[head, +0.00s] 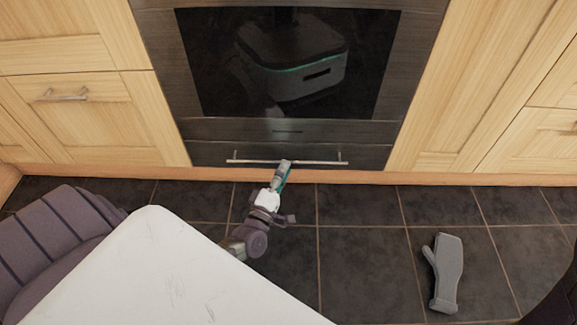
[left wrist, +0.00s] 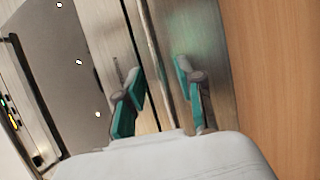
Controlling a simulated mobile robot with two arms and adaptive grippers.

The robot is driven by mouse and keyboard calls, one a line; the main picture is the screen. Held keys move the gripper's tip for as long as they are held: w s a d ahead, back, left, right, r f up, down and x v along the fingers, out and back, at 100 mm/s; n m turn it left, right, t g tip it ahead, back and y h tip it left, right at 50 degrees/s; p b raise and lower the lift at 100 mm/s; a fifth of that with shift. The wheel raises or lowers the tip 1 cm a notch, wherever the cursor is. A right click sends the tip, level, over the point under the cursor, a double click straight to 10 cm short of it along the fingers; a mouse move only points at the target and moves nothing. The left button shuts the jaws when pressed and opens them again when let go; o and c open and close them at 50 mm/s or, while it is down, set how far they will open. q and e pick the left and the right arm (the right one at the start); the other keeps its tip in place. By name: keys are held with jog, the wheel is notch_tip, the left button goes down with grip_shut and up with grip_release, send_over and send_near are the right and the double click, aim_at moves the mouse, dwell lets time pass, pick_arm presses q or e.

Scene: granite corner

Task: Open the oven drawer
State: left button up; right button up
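The oven drawer (head: 215,153) is the dark metal panel at the bottom of the oven, and it looks closed. Its long thin bar handle (head: 318,163) runs across it. My left gripper (head: 283,167) is at the middle of this handle, reaching in from below. In the left wrist view, the handle (left wrist: 155,45) passes between the two teal-padded fingers of my left gripper (left wrist: 158,95). The fingers are spread, with a gap visible on both sides of the bar. My right gripper is not in view.
The oven door (head: 290,60) with dark glass is above the drawer. Wooden cabinets (head: 85,110) flank the oven on both sides. A grey mitt-shaped object (head: 445,272) lies on the dark tiled floor (head: 360,245) at right. The floor before the drawer is otherwise clear, apart from my arm.

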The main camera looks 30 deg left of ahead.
pick_arm(q)
jog(key=shift+b+x, duration=0.4)
jog(key=shift+x, duration=1.3)
grip_shut()
